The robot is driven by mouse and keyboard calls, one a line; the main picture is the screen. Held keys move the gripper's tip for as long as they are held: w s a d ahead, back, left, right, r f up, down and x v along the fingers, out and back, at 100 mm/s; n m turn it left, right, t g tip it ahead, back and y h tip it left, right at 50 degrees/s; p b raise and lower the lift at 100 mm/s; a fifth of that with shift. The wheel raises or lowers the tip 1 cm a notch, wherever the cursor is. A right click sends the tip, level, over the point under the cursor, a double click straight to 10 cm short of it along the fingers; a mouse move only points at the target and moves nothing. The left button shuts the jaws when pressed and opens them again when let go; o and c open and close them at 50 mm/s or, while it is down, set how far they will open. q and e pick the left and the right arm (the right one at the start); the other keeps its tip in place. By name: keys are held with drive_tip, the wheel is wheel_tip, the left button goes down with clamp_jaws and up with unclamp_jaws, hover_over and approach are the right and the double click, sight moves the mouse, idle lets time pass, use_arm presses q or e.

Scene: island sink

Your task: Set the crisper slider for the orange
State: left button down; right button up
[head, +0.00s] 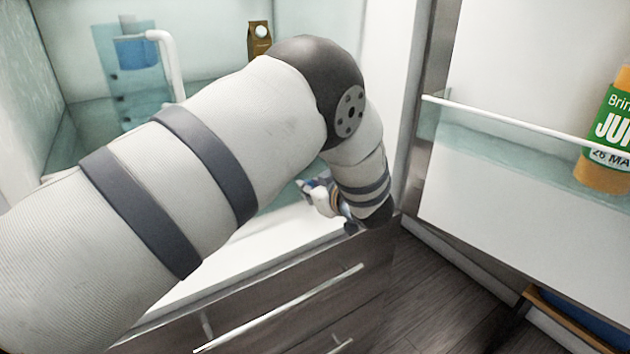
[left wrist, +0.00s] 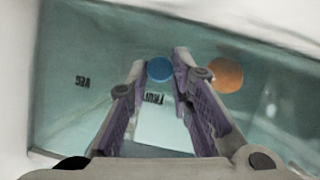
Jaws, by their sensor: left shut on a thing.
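In the left wrist view, the blue round slider knob (left wrist: 159,69) sits between the tips of my left gripper (left wrist: 163,72). The fingers are shut on it. An upside-down FRUIT label (left wrist: 155,99) shows just below the knob, between the fingers. An upside-down VEG label (left wrist: 82,82) is farther left. The orange (left wrist: 227,74) shows through the clear drawer, right of the right finger. In the head view, my left gripper (head: 322,196) is partly hidden by my arm at the crisper, and the orange cannot be made out. My right gripper is not in view.
The fridge door stands open at right, with a white shelf rail (head: 520,120) and a juice bottle (head: 607,135). A blue-clear pitcher (head: 128,85) and a brown carton (head: 260,41) stand inside the fridge. A drawer handle (head: 280,308) is below my arm.

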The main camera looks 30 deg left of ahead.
use_arm(q)
drive_tip(key=shift+s+a+f, duration=0.1)
drive_tip(key=shift+a+f, duration=0.05)
drive_tip(key=shift+a, duration=0.1)
drive_tip(key=c, duration=1.4)
unclamp_jaws()
drive_tip(key=shift+s, duration=0.1)
drive_tip(key=shift+d+r, duration=0.25)
drive_tip(key=shift+d, duration=0.05)
drive_tip(key=v, duration=1.1)
drive_tip(key=shift+d, duration=0.2)
